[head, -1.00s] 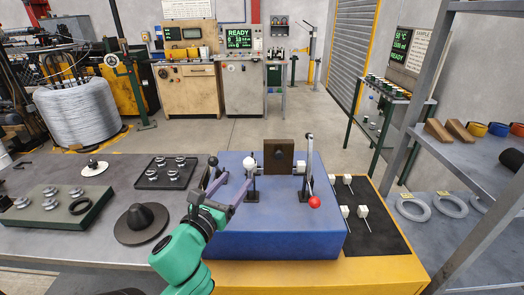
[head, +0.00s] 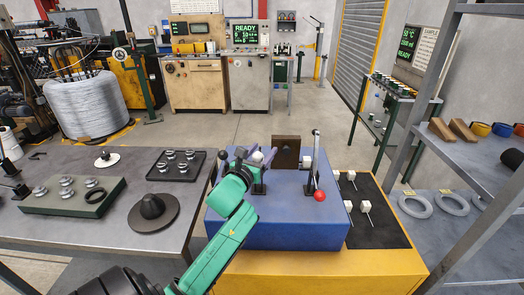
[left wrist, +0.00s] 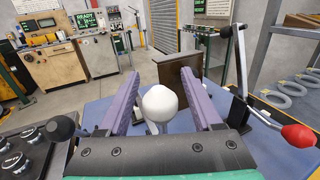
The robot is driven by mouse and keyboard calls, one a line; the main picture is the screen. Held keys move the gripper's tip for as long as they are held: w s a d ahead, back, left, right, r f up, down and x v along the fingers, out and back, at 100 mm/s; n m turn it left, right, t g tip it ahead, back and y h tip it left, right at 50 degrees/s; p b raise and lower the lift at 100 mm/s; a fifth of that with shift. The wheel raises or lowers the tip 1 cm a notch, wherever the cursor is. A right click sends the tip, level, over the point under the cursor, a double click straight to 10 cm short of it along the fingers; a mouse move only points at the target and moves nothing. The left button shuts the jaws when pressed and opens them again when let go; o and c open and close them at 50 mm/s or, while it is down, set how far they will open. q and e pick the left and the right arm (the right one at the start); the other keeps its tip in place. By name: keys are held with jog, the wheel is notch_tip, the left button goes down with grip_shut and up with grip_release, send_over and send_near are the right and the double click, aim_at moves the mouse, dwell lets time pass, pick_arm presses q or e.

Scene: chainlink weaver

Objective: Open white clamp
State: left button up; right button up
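The white clamp's round white knob (head: 258,157) sits at the left of the brown block (head: 286,150) on the blue fixture (head: 300,235). My left gripper (head: 254,156), on a green arm, is at the knob in the head view. In the left wrist view the two purple fingers (left wrist: 160,82) are spread apart, with the white knob (left wrist: 160,103) between them. Gaps show on both sides of the knob. The clamp's lower part is mostly hidden by my gripper. My right gripper is not in view.
A red-knobbed clamp lever (head: 319,194) stands right of the brown block. A dark-knobbed lever (left wrist: 60,128) is close to my gripper's left. White cubes with pins lie on a black mat (head: 380,235) at right. A dark cone part (head: 152,208) sits on the left table.

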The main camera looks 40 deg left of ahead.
pick_arm(q)
grip_shut()
dwell(1.2)
